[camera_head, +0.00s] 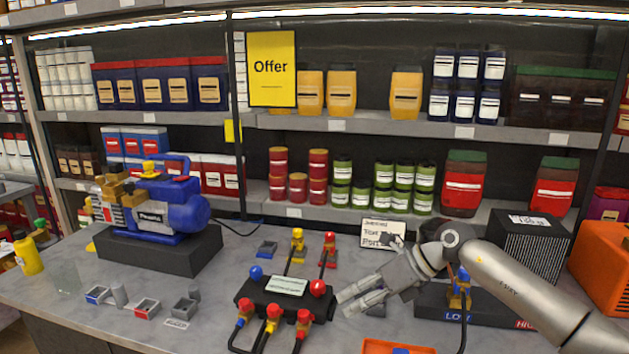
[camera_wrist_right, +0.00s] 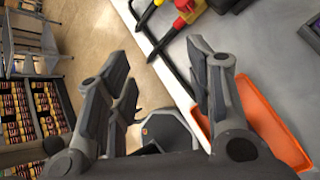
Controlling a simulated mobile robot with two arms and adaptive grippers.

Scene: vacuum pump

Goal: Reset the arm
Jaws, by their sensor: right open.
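My right gripper (camera_head: 345,303) reaches in from the right, over the table just right of the black manifold (camera_head: 262,296) with its blue and red knobs. Its two grey fingers are apart with nothing between them. In the wrist view the right gripper (camera_wrist_right: 158,58) is also open and empty, with floor and the table edge beyond it. The right arm is bent and crosses in front of the stand marked LOW and HIGH (camera_head: 432,304), hiding part of it. My left gripper is not in view. The blue vacuum pump (camera_head: 182,215) stands on a black block at the left.
An orange tray (camera_head: 372,346) lies at the front edge, close below the right arm; it also shows in the wrist view (camera_wrist_right: 283,143). Small bins (camera_head: 147,308) sit front left. An orange case (camera_head: 603,255) is far right. Stocked shelves line the back.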

